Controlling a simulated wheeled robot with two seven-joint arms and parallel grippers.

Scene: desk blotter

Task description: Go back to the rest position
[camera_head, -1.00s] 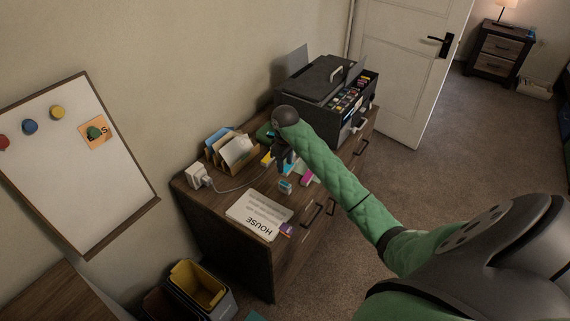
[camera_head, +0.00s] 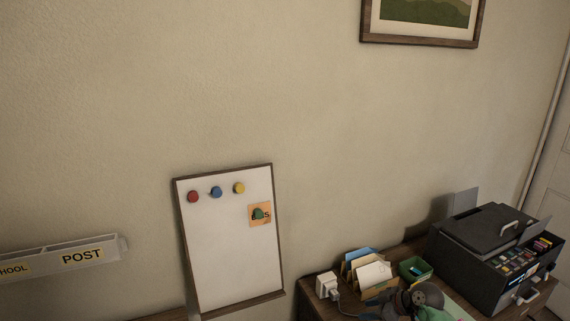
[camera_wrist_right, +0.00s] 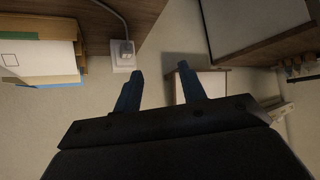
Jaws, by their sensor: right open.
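My right arm shows at the bottom of the head view, with a dark rounded joint and a bit of green sleeve above the wooden cabinet (camera_head: 318,309). Its fingers are not clear there. In the right wrist view my right gripper (camera_wrist_right: 158,88) has its two dark fingers apart, with nothing between them. A white plug adapter with a cord (camera_wrist_right: 122,55) is just beyond the left fingertip. My left gripper is in neither current view.
A whiteboard (camera_head: 225,245) with magnets, a POST rack (camera_head: 60,262) and a framed picture (camera_head: 420,42) are on the wall.

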